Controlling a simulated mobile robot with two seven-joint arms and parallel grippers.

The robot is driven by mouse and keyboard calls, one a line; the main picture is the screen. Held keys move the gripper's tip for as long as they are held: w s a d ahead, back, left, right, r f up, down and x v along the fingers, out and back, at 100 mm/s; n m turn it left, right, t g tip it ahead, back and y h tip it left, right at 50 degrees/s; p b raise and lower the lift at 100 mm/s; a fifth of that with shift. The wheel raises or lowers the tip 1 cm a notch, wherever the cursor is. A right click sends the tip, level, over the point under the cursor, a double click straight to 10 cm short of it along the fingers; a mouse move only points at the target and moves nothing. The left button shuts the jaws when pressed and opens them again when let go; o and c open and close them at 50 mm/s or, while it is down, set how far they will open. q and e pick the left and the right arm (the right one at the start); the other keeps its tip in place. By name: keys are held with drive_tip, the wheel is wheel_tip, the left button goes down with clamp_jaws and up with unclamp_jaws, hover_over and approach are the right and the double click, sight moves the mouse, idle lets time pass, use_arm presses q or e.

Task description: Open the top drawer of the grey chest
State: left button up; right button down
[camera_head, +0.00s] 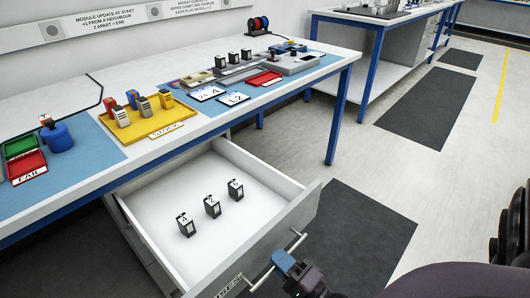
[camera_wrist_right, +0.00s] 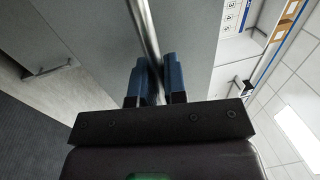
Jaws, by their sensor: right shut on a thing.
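The grey chest (camera_head: 136,243) stands under the workbench. Its top drawer (camera_head: 256,229) is pulled well out, with its white inside in sight. Several small dark modules with white faces stand in it, in a row, one of them in the middle (camera_head: 212,207). My right gripper (camera_head: 285,262) is at the bar handle (camera_head: 262,282) on the drawer front. In the right wrist view the blue fingertips (camera_wrist_right: 157,80) are closed around the metal bar (camera_wrist_right: 146,32). My left gripper is not in either view.
The workbench (camera_head: 345,58) above the chest carries a yellow tray (camera_head: 160,128) of modules, red and green bins, and a grey fixture. A second bench (camera_head: 330,16) stands behind. Dark mats (camera_head: 425,108) lie on open floor to the right.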

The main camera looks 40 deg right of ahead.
drive_tip(key=shift+s, duration=1)
drive_tip(key=c, duration=1.2)
unclamp_jaws()
drive_tip(key=s+f, duration=0.2)
drive_tip(key=s, duration=0.8)
drive_tip(key=shift+s+d+p, duration=0.25)
drive_tip(key=shift+s+p, duration=0.05)
drive_tip(key=shift+p, duration=0.1)
